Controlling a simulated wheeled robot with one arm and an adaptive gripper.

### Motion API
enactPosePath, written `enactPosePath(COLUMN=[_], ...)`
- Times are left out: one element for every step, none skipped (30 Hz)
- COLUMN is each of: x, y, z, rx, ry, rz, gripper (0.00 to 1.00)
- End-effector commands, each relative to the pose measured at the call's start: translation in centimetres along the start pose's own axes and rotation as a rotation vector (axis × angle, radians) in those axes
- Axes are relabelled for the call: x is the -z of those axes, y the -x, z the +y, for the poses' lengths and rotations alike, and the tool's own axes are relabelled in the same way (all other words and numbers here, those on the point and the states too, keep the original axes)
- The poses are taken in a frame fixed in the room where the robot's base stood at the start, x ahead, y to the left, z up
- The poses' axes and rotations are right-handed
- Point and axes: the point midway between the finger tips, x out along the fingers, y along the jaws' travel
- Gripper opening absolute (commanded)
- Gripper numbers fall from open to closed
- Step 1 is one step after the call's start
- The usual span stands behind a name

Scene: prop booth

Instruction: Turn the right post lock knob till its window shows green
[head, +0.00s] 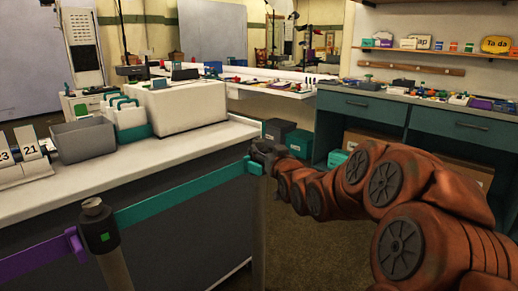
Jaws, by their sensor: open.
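The right post (258,225) stands at the counter's near right corner. A teal belt (185,197) runs to its top, ending in a teal clip (255,167). My gripper (263,152) is at the top of this post, its jaws open around or against the head; contact is unclear. The right knob and its window are hidden or too small to make out. The left post (100,232) stands in the foreground with a dark knob on top and a small green window on its head. The teal belt and a purple belt (38,261) meet there.
A white counter (185,150) behind the belt holds a grey bin (83,140), a white box (188,107) and a flip calendar (22,160). A teal cabinet (375,129) stands behind my arm. Open floor (300,240) shows right of the right post.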

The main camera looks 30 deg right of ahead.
Motion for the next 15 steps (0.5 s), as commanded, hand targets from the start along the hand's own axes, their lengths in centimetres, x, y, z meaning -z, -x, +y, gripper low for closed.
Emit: enactPosePath(x=[0.0, 0.0, -0.1, -0.1, -0.2, -0.2, -0.2, -0.1, -0.1, -0.1, -0.1, -0.2, -0.2, -0.2, -0.2], y=[-0.5, -0.8, -1.2, -1.6, -2.0, -2.5, -2.9, -3.3, -3.9, -4.3, -4.6, -5.1, -5.4, -5.7, -6.0], z=[0.0, 0.0, 0.0, -0.1, -0.1, -0.1, -0.1, -0.1, -0.1, -0.1, -0.1, -0.2, -0.2, -0.2, -0.1], rx=[0.001, 0.001, 0.001, 0.002, 0.002, 0.002, 0.002, 0.002, 0.001, 0.001, 0.001, 0.002, 0.002, 0.002, 0.002], ry=[0.0, 0.0, 0.0, 0.0, -0.001, -0.001, -0.001, 0.0, 0.001, 0.001, 0.002, 0.001, 0.001, 0.001, 0.0], rz=[0.0, -0.001, -0.002, -0.003, -0.004, -0.005, -0.004, -0.003, -0.002, -0.001, -0.001, -0.003, -0.004, -0.004, -0.004], gripper=[0.66, 0.66, 0.66, 0.66, 0.66, 0.66, 0.66, 0.66, 0.66, 0.66, 0.66, 0.66, 0.66, 0.66, 0.66])
